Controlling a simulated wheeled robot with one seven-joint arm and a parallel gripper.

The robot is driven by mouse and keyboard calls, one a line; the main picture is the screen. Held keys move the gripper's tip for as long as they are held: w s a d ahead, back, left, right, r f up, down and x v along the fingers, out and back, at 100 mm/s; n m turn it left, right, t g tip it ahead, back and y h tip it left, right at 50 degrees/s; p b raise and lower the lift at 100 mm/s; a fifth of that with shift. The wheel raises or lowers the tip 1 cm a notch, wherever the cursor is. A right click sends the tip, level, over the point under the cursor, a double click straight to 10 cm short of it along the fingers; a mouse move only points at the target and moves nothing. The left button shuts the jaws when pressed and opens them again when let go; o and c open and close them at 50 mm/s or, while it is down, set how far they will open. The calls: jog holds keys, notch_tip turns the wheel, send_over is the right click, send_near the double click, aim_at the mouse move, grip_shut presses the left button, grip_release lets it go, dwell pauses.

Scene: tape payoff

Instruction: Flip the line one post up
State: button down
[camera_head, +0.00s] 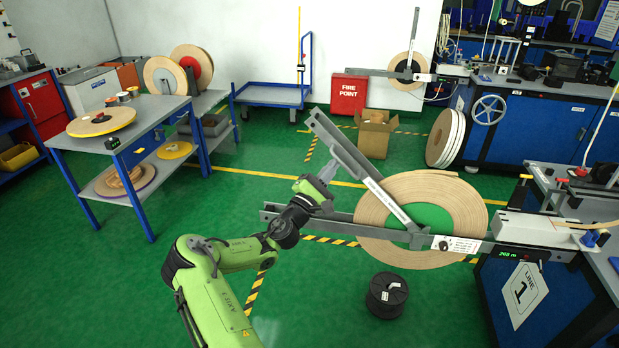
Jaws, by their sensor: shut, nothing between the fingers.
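The line one post (355,165) is a grey bar hinged low at its right end, over the big tan tape roll (385,204). It leans up and to the left, tilted between flat and upright. A horizontal grey arm (340,225) runs below it, in front of the roll, to the line 1 bench. My gripper (331,169) is shut and empty, close against the lower left side of the post. Its fingertips are small and partly hidden, so I cannot tell if they touch the post.
The line 1 cabinet (528,290) stands at the right. A black spool (387,295) lies on the floor below the roll. Behind, another payoff has its post upright (413,38). A table with reels (135,135) is at the left. Green floor between is clear.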

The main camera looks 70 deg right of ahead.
jog(key=s+d+r+m+y+p, duration=0.1)
jog(key=s+r+m+p, duration=0.2)
jog(key=s, duration=0.6)
jog(key=s+d+r+m+y+p, duration=0.1)
jog(key=s+r+m+y+p, duration=0.1)
jog(key=s+r+p, duration=0.4)
jog(key=s+d+r+m+g+y+p, duration=0.1)
jog(key=s+d+r+m+y+p, duration=0.1)
jog(key=s+r+m+p, duration=0.2)
jog(key=s+p, duration=0.3)
jog(key=s, duration=0.4)
jog(key=shift+s+r+m, duration=0.2)
jog(key=shift+s+m, duration=0.15)
jog(key=shift+m, duration=0.05)
jog(key=shift+s+a, duration=0.1)
jog(key=shift+s, duration=0.05)
